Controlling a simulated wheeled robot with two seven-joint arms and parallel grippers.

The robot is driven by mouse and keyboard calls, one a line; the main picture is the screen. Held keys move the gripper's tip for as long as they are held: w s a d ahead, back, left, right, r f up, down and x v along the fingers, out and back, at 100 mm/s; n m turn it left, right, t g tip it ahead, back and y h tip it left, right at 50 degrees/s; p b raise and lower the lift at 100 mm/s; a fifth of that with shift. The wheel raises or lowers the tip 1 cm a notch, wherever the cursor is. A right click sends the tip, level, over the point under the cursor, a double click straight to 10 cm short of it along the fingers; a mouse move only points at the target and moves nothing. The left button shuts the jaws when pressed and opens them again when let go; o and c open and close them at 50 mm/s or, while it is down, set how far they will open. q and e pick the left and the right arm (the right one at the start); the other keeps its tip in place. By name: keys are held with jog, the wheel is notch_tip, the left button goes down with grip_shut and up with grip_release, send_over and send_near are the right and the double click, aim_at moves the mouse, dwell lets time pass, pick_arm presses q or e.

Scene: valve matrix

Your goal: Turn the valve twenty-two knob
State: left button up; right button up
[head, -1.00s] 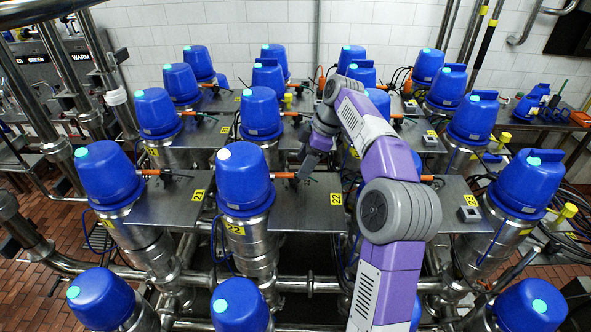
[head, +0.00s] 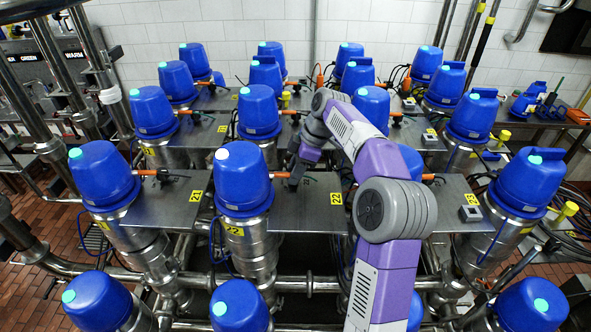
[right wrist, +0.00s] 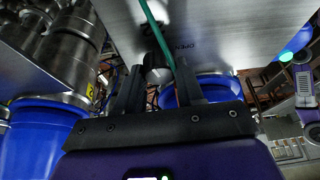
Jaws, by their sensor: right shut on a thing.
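Valve twenty-two (head: 243,185) is a blue-capped unit with a white top light and a yellow "22" label on its steel body. An orange stem (head: 281,175) runs from its right side over a steel plate. My right gripper (head: 294,181) is at the end of this stem and covers most of the knob there. In the right wrist view its two dark fingers stand on either side of a grey round knob (right wrist: 157,75), below a plate with "OPEN" lettering. The gripper is shut on this knob. The knob's exact angle is hard to tell. My left gripper is not in view.
Similar blue-capped valves stand in rows all round, such as valve twenty-one (head: 103,176) on the left, with its own orange stem. The steel plate (head: 318,215) beside valve twenty-two carries another "22" label. Pipes run below. A green line (right wrist: 158,32) crosses the wrist view.

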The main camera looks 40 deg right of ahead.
jog(key=shift+m+t+h+b, duration=0.3)
jog(key=shift+m+b, duration=0.25)
jog(key=shift+m, duration=1.05)
jog(key=shift+r, duration=0.1)
jog(key=o, duration=1)
jog(key=shift+s, duration=0.15)
jog(key=shift+o, duration=0.2)
jog(key=v, duration=0.7)
jog(key=shift+s+r+p, duration=0.2)
jog(key=shift+p, duration=0.1)
